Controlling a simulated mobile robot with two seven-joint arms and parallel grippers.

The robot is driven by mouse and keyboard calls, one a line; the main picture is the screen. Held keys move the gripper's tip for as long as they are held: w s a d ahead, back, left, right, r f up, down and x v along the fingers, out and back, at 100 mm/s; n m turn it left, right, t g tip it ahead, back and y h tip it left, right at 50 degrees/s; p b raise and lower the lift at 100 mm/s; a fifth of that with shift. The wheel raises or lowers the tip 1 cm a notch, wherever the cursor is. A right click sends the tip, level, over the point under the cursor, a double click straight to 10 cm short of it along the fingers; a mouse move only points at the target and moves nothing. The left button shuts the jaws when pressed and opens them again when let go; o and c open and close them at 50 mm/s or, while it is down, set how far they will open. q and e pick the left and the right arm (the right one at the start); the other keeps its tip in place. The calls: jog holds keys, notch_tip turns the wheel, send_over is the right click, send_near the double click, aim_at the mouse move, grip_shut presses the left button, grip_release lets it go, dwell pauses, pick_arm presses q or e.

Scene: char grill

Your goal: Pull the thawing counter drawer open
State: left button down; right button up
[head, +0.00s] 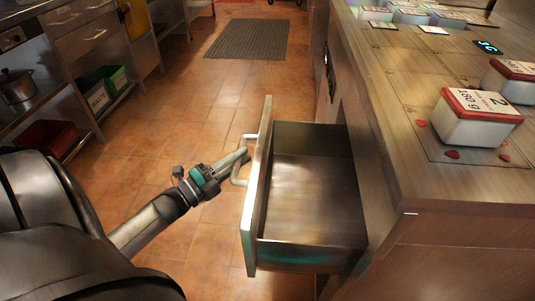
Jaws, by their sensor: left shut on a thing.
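The thawing counter drawer (312,252) stands pulled out from the counter on the right, and its inside is empty. Its metal front panel (257,190) faces left and carries a pale bar handle (240,180). My left gripper (238,162) comes in from the left and is shut on the handle. The fingertips partly hide the handle. My right gripper is not in view.
The counter top (380,110) on the right bears several red-lidded containers, one marked 2 (478,117). A dark floor mat (248,39) lies on the tiled floor beyond. Shelves with a pot (17,87) and crates stand at left. The aisle floor is clear.

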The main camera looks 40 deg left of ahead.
pick_arm(q)
jog(key=s+a+b, duration=0.1)
jog(key=s+a, duration=0.5)
jog(key=a, duration=0.3)
jog(key=shift+a+b, duration=0.35)
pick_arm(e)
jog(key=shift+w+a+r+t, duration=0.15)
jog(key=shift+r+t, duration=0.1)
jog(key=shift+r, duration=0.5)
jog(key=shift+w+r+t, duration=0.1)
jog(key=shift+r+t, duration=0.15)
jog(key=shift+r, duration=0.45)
pick_arm(q)
jog(key=c, duration=0.8)
grip_release()
jog(key=shift+o, duration=0.2)
jog(key=p+v, duration=0.1)
jog(key=v, duration=1.4)
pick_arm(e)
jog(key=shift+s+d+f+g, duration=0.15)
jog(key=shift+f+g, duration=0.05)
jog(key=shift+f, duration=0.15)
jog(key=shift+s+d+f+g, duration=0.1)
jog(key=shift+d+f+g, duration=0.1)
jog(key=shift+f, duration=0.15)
